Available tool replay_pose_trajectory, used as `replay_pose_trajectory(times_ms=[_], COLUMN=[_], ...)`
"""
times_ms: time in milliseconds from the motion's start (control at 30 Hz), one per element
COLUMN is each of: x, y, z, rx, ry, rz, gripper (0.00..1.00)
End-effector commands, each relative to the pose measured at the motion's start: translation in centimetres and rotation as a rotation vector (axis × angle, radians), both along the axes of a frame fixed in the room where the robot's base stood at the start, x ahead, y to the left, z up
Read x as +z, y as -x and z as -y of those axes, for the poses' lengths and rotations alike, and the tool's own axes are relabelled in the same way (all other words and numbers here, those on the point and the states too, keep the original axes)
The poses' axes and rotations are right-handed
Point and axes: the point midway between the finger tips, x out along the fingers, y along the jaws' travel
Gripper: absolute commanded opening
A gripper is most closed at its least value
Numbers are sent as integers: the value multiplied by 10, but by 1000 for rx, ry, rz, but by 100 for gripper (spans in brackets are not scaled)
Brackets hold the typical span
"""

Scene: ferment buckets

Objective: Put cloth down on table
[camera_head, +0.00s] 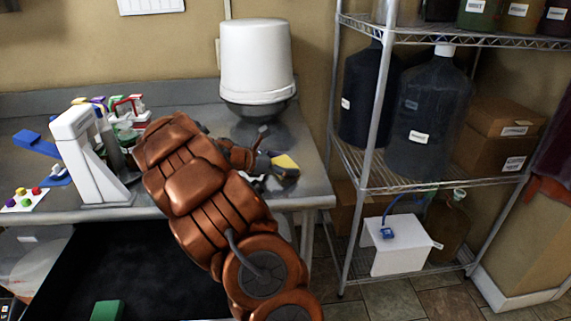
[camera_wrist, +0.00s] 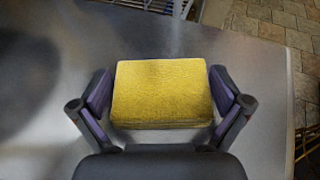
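The cloth is a yellow folded block with a worn top face (camera_wrist: 162,92), in the middle of the wrist view. My gripper (camera_wrist: 162,96) has one dark finger with a purple pad on each side of it, both pads close against its left and right sides. It appears shut on the cloth. In the head view the cloth (camera_head: 286,162) shows at the end of my gripper (camera_head: 272,162), over the right part of the grey metal table (camera_head: 312,186), near its front edge. Whether the cloth's underside touches the table is hidden.
A white stand (camera_head: 90,155) and coloured items are on the table's left. A wire shelf (camera_head: 360,180) with dark carboys (camera_head: 425,115) stands right. Bare tabletop (camera_wrist: 258,100) shows right of the cloth.

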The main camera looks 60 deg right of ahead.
Motion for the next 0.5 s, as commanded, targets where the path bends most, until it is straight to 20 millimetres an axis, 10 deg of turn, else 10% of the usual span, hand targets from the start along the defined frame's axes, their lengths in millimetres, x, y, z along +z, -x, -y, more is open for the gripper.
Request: replay_pose_trajectory(times_ms=[500], x=[16], y=[-18], z=[-29], rx=[6], ry=[0], rz=[2], gripper=[100])
